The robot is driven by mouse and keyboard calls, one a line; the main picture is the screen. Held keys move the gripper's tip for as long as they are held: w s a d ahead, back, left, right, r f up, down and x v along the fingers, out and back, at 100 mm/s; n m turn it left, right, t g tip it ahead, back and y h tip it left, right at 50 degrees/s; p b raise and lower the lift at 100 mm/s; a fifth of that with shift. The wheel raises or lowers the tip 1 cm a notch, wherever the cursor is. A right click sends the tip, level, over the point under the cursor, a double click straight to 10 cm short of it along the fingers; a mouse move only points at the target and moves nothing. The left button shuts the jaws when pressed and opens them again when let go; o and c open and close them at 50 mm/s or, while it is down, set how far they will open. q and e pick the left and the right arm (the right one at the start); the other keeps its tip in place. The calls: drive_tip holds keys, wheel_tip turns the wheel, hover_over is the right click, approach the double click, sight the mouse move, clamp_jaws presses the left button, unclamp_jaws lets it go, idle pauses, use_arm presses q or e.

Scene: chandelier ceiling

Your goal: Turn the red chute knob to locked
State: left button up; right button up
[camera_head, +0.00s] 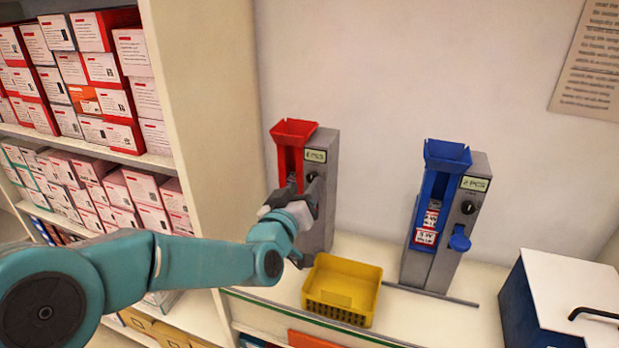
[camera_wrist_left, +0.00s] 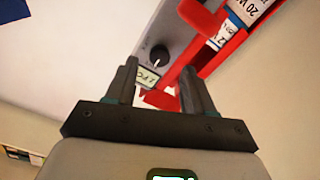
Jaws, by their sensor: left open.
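The red chute (camera_head: 293,136) is on a grey dispenser (camera_head: 327,150) against the back wall. Its small round black knob (camera_head: 312,177) is on the grey face below a label, partly behind my gripper. In the left wrist view the black knob (camera_wrist_left: 159,54) lies beyond my fingertips, roughly between them. The red chute (camera_wrist_left: 228,52) is to its right there. My left gripper (camera_head: 312,190) is open and empty, close in front of the dispenser; its fingers (camera_wrist_left: 160,82) spread either side of the label. I cannot tell whether they touch anything. My right gripper is not in view.
A yellow basket (camera_head: 343,289) stands on the counter below the red chute. A blue chute dispenser (camera_head: 440,200) with its own knob stands to the right. A white-topped blue box (camera_head: 565,300) is at far right. Shelves of boxes (camera_head: 80,80) fill the left.

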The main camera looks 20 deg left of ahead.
sight(311, 179)
use_arm(q)
drive_tip(key=shift+w+d, duration=0.1)
drive_tip(key=shift+w, duration=1.4)
clamp_jaws()
